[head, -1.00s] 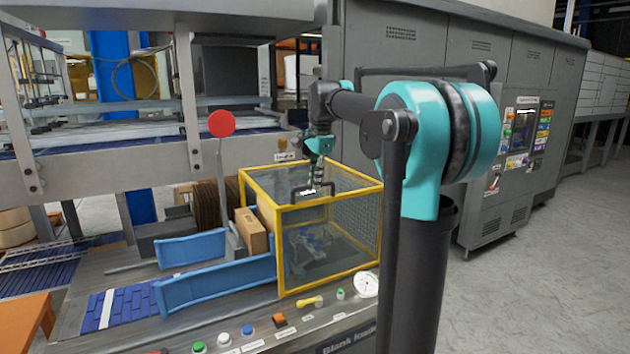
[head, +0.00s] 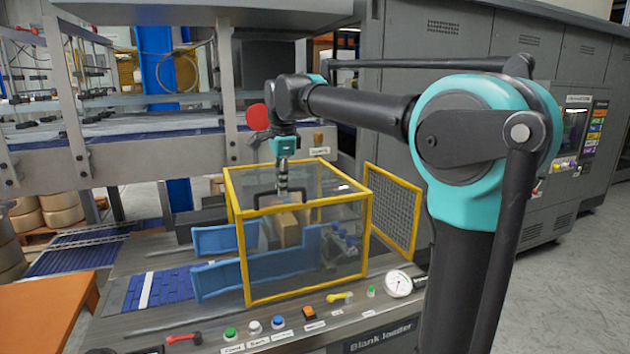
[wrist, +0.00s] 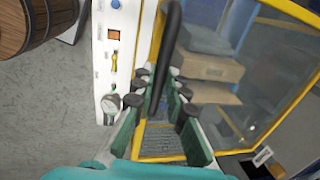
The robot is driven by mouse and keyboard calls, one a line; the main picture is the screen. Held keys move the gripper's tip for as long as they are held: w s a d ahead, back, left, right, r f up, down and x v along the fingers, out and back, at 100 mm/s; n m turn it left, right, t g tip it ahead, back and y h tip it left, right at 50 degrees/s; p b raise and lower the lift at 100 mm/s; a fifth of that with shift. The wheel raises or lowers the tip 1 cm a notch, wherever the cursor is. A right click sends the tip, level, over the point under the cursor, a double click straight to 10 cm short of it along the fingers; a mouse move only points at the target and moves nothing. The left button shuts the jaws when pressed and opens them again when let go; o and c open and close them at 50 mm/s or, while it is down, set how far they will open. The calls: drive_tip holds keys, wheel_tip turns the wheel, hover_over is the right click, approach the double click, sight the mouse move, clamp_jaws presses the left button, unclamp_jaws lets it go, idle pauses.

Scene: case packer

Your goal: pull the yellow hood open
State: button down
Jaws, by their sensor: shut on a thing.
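The yellow hood (head: 306,207) is a yellow-edged box with clear panels on the machine deck, with a dark handle (head: 264,203) on top. My gripper (head: 283,190) points down over the hood's top and is shut on the handle. In the wrist view, the dark handle bar (wrist: 167,48) runs between the fingers of my gripper (wrist: 160,88). Through the clear panels show a brown carton (head: 287,227) and blue guides. A yellow-framed mesh panel (head: 393,210) stands apart at the hood's right, leaving a gap. The fingers hide part of the handle.
The front panel carries buttons, an orange switch (head: 309,313) and a round gauge (head: 398,283). Blue guide rails (head: 215,280) lie left of and under the hood. A red disc (head: 257,117) stands behind my wrist. A grey cabinet (head: 440,50) fills the back right.

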drive_tip(key=s+a, duration=0.3)
drive_tip(key=a, duration=0.8)
drive_tip(key=s+a, duration=0.4)
drive_tip(key=a, duration=0.8)
drive_tip(key=shift+s, duration=0.3)
drive_tip(key=c, duration=1.5)
unclamp_jaws()
drive_tip(key=shift+c, duration=0.2)
wheel_tip(320, 180, up, 12)
drive_tip(key=s, duration=0.2)
drive_tip(key=shift+d, duration=0.35)
drive_tip(key=shift+s+f, duration=0.1)
